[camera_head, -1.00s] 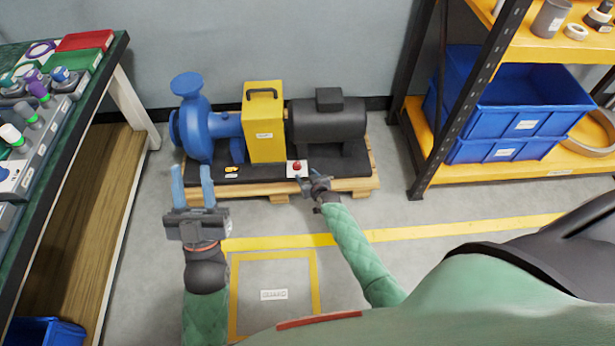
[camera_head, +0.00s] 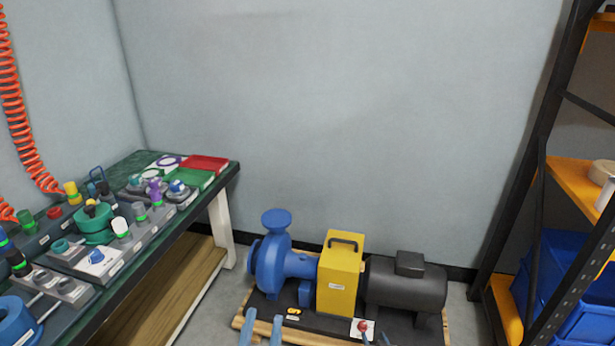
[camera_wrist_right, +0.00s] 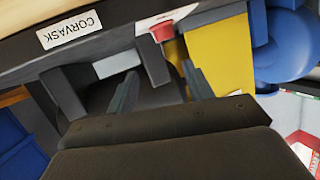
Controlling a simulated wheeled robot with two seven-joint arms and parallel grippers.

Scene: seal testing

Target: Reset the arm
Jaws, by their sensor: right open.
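My left gripper (camera_head: 262,329) shows only its two blue fingers at the bottom edge of the head view. They stand apart with nothing visible between them, in front of the blue pump (camera_head: 275,268). My right gripper (camera_wrist_right: 160,88) is open and empty in the right wrist view. In the head view only small tips of it (camera_head: 375,339) show at the bottom edge, just below the red button (camera_head: 363,326). The button also shows beyond the fingers in the wrist view (camera_wrist_right: 162,31). Most of both arms is out of the head view.
A yellow housing (camera_head: 340,280) and dark motor (camera_head: 405,287) share the pallet with the pump. A workbench (camera_head: 150,247) with several fittings stands at left. A shelf rack (camera_head: 541,150) with blue bins (camera_head: 560,275) stands at right. The wall behind is bare.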

